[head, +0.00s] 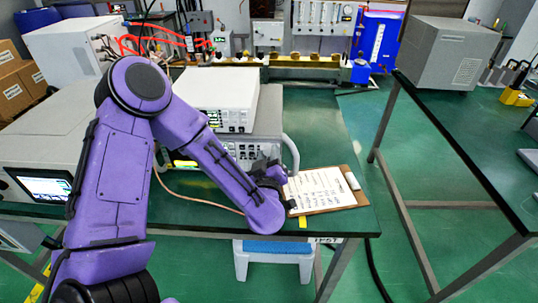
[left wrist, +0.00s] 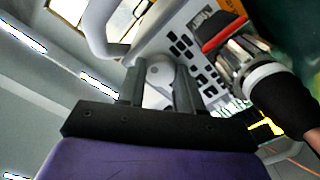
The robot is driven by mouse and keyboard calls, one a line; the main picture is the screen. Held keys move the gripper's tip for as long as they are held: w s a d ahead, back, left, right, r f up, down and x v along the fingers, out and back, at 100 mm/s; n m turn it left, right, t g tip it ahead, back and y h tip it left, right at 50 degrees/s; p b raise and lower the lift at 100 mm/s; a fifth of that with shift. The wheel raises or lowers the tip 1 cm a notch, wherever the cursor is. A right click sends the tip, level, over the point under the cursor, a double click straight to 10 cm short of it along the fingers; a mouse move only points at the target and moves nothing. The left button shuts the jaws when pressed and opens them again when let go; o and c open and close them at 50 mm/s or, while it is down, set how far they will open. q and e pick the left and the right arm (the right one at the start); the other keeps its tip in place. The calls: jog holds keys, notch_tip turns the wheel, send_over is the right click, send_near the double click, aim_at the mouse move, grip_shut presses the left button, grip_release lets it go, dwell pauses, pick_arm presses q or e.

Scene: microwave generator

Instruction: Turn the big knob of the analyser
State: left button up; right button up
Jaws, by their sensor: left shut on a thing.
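The analyser (head: 242,150) is the grey instrument under a white unit on the bench, its front panel partly hidden by my arm. Its panel with dark buttons (left wrist: 181,46) also shows in the left wrist view. The big knob (left wrist: 160,76) is light grey and round-ended, and sits between my left fingers. My left gripper (left wrist: 158,92) is shut on the knob, one finger on each side. In the head view my left gripper (head: 270,172) is at the right part of the analyser's front, and the knob is hidden there. My right gripper is in neither view.
A curved grey handle (head: 291,152) stands beside the gripper. A metal connector (left wrist: 240,58) with a thick cable is close to the right finger. A white box (head: 219,97) sits on the analyser. A clipboard (head: 322,190) lies to the right on the bench. A thin cable (head: 185,196) runs along the front.

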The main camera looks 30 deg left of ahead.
pick_arm(q)
jog(key=shift+r+m+p, duration=0.15)
jog(key=shift+m+p, duration=0.5)
jog(key=shift+m, duration=0.55)
jog(key=m+p, duration=0.1)
jog(key=m, duration=0.2)
jog(key=shift+m+p, duration=0.3)
jog(key=shift+p, duration=0.1)
jog(key=m+p, duration=0.1)
jog(key=m, duration=0.2)
jog(key=shift+m, duration=0.3)
jog(key=shift+f+m+p, duration=0.2)
jog(key=shift+m+p, duration=0.2)
jog(key=shift+m, duration=0.1)
jog(key=o, duration=1)
jog(key=shift+o, duration=0.2)
jog(key=shift+s+d, duration=0.1)
jog(key=shift+s, duration=0.05)
jog(key=b+v, duration=0.1)
jog(key=v, duration=0.9)
jog(key=shift+s+b, duration=0.2)
jog(key=shift+b, duration=0.1)
